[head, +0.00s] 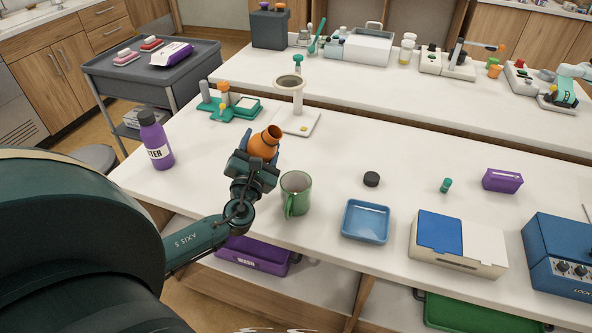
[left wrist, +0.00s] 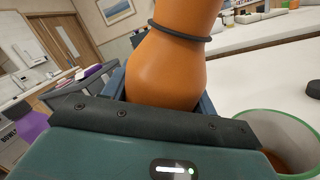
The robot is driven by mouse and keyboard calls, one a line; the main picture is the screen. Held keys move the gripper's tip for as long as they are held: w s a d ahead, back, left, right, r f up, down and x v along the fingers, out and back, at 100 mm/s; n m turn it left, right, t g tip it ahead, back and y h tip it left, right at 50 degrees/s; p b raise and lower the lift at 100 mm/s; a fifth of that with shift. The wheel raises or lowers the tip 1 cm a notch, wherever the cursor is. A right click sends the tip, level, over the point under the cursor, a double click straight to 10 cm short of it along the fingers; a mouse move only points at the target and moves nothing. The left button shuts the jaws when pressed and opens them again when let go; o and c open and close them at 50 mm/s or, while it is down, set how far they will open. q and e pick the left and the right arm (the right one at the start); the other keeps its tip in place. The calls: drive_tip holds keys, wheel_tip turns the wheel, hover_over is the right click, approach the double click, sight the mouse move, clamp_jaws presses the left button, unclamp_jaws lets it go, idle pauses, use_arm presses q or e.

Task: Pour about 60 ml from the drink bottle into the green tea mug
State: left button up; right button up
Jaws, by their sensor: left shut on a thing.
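My left gripper (head: 254,166) is shut on an orange bottle (head: 264,144), taken to be the drink bottle. The bottle is uncapped and leans a little to the right, its open mouth facing up and right. It fills the middle of the left wrist view (left wrist: 165,75), with a dark ring round its neck. The green mug (head: 296,192) stands upright on the table, just right of and nearer than the gripper, apart from the bottle. The left wrist view shows its rim (left wrist: 282,116) and something brownish inside. No stream shows. My right gripper is not in view.
A black cap (head: 371,179) and a blue tray (head: 366,222) lie right of the mug. A purple bottle (head: 155,140) stands at the left. A white stand (head: 297,122) and a green rack (head: 236,107) are behind the gripper. Bare table lies between mug and cap.

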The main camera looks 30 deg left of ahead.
use_arm(q)
drive_tip(key=shift+s+a+f+n+g+y, duration=0.15)
drive_tip(key=shift+a+f+n, duration=0.1)
drive_tip(key=shift+n, duration=0.25)
drive_tip(key=shift+w+a+f+n+g+y, duration=0.15)
drive_tip(key=shift+f+n, duration=0.1)
drive_tip(key=shift+n, duration=0.25)
drive_tip(key=shift+s+a+f+n+p, duration=0.15)
drive_tip(key=shift+n+p, duration=0.25)
drive_tip(key=shift+n, duration=0.3)
drive_tip(key=shift+a+f+n+g+b, duration=0.1)
drive_tip(key=shift+f+n+g+b, duration=0.2)
drive_tip(key=shift+f+n+b, duration=0.25)
drive_tip(key=shift+a+f+n+p, duration=0.15)
drive_tip(key=shift+n+p, duration=0.25)
drive_tip(key=shift+n, duration=0.45)
drive_tip(key=shift+f+n+g, duration=0.15)
drive_tip(key=shift+n+g, duration=0.15)
drive_tip(key=shift+n, duration=0.1)
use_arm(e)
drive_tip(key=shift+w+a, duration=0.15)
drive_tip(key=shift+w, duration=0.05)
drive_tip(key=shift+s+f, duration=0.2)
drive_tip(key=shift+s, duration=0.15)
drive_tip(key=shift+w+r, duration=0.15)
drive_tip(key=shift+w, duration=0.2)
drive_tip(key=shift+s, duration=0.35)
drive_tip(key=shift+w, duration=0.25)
